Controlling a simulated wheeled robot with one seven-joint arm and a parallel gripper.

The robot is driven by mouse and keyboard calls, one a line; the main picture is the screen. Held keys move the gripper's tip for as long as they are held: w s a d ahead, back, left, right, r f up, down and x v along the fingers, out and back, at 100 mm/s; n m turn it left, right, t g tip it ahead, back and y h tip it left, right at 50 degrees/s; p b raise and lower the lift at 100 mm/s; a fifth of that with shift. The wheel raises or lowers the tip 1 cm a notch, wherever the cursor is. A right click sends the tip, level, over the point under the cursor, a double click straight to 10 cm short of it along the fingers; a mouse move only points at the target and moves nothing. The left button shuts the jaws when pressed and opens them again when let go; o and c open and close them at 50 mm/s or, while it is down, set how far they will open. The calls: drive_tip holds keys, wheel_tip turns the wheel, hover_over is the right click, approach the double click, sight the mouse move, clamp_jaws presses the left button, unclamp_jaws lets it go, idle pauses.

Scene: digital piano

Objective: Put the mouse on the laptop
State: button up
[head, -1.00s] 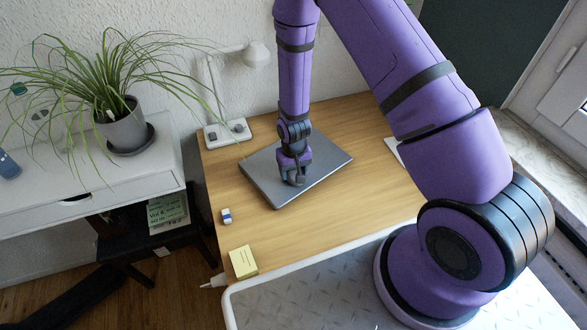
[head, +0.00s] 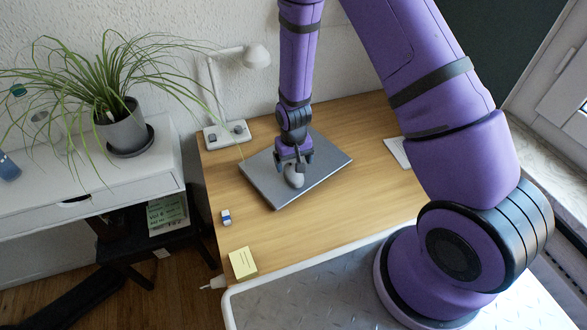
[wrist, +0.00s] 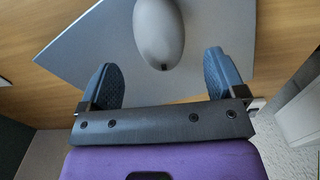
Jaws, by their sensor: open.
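The mouse (head: 294,176) is a grey rounded shape resting on the closed grey laptop (head: 325,160) on the desk. In the wrist view the mouse (wrist: 159,32) lies on the flat laptop lid (wrist: 100,40), just beyond the fingertips. My gripper (head: 293,162) is just above and behind the mouse in the head view. In the wrist view its two dark fingers (wrist: 160,75) are spread wide apart with nothing between them, apart from the mouse. Part of the laptop is hidden by my gripper.
A white desk lamp (head: 256,56) stands at the back left of the wooden desk (head: 350,208). A yellow note pad (head: 243,262) and a small eraser-like block (head: 226,217) lie near the left edge. A white flat item (head: 398,152) lies right of the laptop. A potted plant (head: 122,130) stands farther left.

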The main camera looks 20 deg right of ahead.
wheel_tip(320, 180, up, 7)
wheel_tip(320, 180, up, 16)
drive_tip(key=t, duration=0.2)
hover_over(293, 170)
drive_tip(key=s+d, duration=0.1)
drive_tip(key=d, duration=0.2)
drive_tip(key=s+d+r, duration=0.2)
drive_tip(key=s+r, duration=0.3)
drive_tip(key=r, duration=0.6)
drive_tip(key=s+d+r+t, duration=0.1)
drive_tip(key=s+d+r, duration=0.1)
drive_tip(key=s+r, duration=0.4)
drive_tip(key=s+d+r+t, duration=0.2)
drive_tip(key=s+r, duration=0.4)
drive_tip(key=s, duration=0.6)
drive_tip(key=shift+s+r, duration=0.3)
drive_tip(key=shift+r, duration=0.05)
